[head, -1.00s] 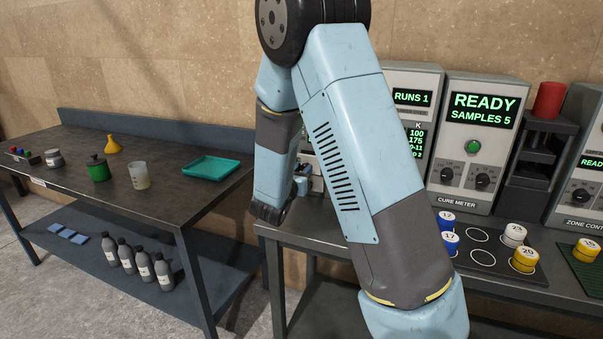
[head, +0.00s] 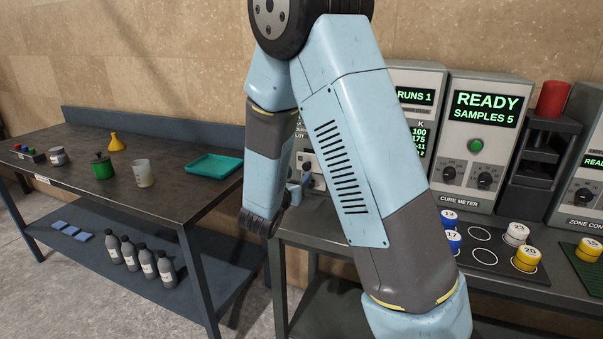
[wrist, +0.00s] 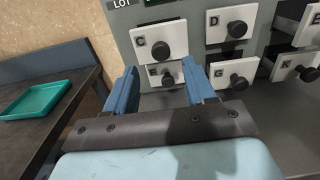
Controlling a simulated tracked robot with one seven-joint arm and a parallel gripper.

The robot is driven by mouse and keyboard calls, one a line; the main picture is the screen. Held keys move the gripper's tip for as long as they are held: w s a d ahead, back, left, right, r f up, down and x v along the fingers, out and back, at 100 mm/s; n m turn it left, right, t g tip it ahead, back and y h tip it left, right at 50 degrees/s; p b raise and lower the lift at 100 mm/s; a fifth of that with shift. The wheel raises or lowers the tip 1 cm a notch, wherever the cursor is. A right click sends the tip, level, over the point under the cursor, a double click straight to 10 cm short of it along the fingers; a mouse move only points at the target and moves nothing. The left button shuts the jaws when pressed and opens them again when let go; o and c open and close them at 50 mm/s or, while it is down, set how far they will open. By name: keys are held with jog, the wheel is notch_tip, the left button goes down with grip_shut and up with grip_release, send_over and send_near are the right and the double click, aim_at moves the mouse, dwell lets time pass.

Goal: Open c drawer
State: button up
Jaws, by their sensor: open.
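The C drawer (wrist: 158,40) shows in the wrist view as a white front with a black round knob (wrist: 161,50), just beyond my gripper (wrist: 160,80). My gripper is open, with its two blue fingers apart and nothing between them. The C knob stands ahead of the gap, above the fingertips, and no contact shows. Another white drawer front (wrist: 165,76) with a dark knob lies just below C, seen between the fingers. In the head view my arm covers most of the drawer cabinet, and the C drawer is hidden there.
Drawers D (wrist: 231,24) and G (wrist: 233,75) are right of C, with more drawers at the right edge; one there stands out. A side table with a teal tray (head: 214,165) is at left. The cure meter (head: 482,145) and numbered samples are at right.

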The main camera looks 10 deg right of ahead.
jog(key=v, duration=0.8)
jog(key=shift+s, duration=0.15)
jog(key=shift+a, duration=0.15)
